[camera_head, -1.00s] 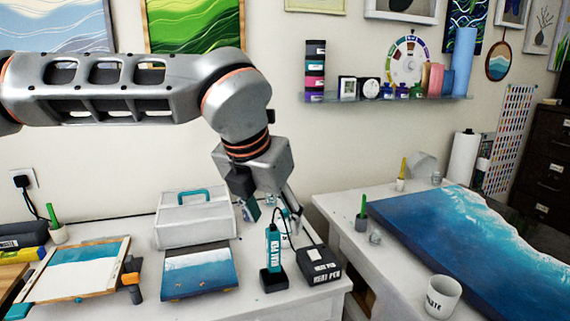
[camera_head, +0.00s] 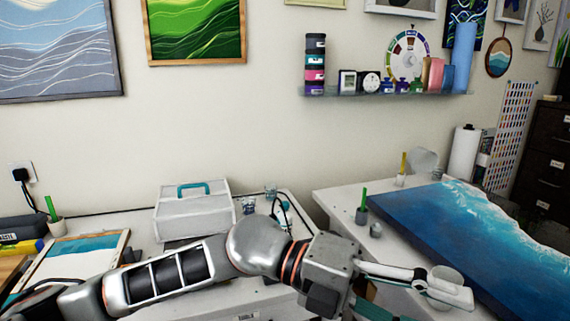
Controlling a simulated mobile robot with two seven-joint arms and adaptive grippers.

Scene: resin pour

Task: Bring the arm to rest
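My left arm reaches in low from the left, across the front of the white workbench (camera_head: 105,222). My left gripper (camera_head: 432,307) is at the lower right, over the gap and near edge of the right-hand table. Its fingers are spread and nothing shows between them; the lower finger runs out of the frame. A white mug (camera_head: 447,274) on the right table is partly hidden behind the upper finger. The heat pen is mostly hidden behind my arm. My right gripper is not in view.
A white case with a teal handle (camera_head: 193,212) stands on the workbench. A framed panel (camera_head: 80,262) lies to its left. A blue wave panel (camera_head: 465,235) covers much of the right table, beside small cups (camera_head: 361,215). A shelf (camera_head: 390,94) hangs above.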

